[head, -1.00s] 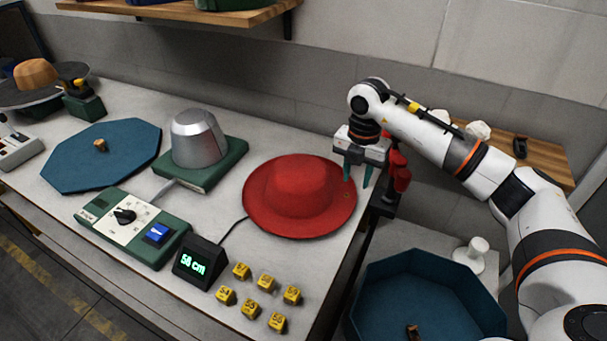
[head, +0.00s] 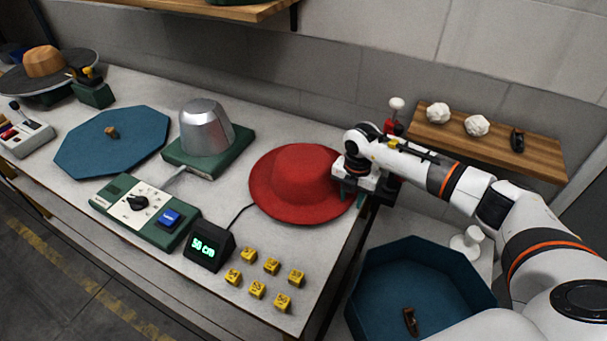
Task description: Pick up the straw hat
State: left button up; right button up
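A red wide-brimmed hat (head: 298,170) lies crown up on the pale worktable, near its right end. I cannot tell whether it is straw. My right gripper (head: 357,193) points down at the right edge of the brim, very close to it or touching it. Its fingertips are small and dark, so I cannot make out whether they are apart or closed on the brim. My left gripper is not in view.
A silver hat block (head: 206,130) on a green base stands left of the hat. A control box (head: 140,208), a display (head: 208,246) and several yellow cubes (head: 271,266) lie in front. A blue tray (head: 470,265) sits lower right. A wooden shelf (head: 545,152) is behind my arm.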

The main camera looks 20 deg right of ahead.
jog(key=shift+f, duration=0.1)
jog(key=shift+c, duration=0.8)
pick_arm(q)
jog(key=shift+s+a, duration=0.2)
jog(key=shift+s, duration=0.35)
pick_arm(e)
grip_shut()
pick_arm(q)
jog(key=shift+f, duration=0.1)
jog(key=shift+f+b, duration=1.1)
jog(key=shift+b, duration=0.05)
pick_arm(e)
notch_tip(320, 180, up, 10)
